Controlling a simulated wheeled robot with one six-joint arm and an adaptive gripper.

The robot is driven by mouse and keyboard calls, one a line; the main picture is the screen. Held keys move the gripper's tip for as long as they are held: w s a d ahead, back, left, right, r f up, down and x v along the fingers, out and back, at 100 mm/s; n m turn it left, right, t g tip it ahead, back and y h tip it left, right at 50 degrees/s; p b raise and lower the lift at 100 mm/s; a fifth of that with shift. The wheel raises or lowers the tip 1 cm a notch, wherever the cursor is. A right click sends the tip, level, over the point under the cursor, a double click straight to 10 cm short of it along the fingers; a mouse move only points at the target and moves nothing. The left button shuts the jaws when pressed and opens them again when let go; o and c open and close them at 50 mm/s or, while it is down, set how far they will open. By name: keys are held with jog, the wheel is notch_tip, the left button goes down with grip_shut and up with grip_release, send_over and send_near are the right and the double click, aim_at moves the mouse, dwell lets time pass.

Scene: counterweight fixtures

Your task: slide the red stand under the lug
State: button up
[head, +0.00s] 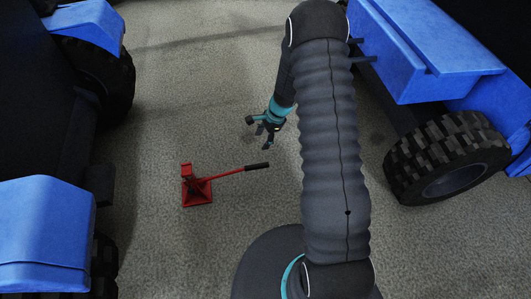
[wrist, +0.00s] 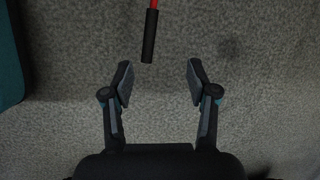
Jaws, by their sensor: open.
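The red stand (head: 197,190) sits upright on the carpet left of centre in the head view. It has a square base, a short column and a long red lever with a black grip (head: 257,166) pointing right. My gripper (head: 272,134) is open and empty, above and slightly right of the grip in the picture. In the wrist view the grip (wrist: 149,36) lies beyond the two spread fingertips (wrist: 158,72), apart from them. I cannot pick out the lug for certain; a dark block (head: 100,184) juts from the left vehicle's side.
A dark vehicle with blue fenders (head: 45,235) and black tyres (head: 115,80) stands at the left. Another blue vehicle (head: 435,60) with a treaded tyre (head: 447,160) stands at the right. Grey carpet (head: 205,90) between them is free around the stand.

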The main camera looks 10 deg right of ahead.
aim_at(258, 166)
jog(key=f, duration=0.3)
jog(key=f+m, duration=0.1)
jog(key=f, duration=0.2)
jog(key=s+f+m, duration=0.1)
jog(key=f, duration=0.2)
jog(key=shift+d+f, duration=0.15)
jog(key=shift+d, duration=0.2)
jog(key=shift+b+x, duration=3.1)
jog(key=shift+x, duration=1.4)
jog(key=shift+s+a, duration=0.1)
jog(key=shift+s, duration=0.05)
grip_shut()
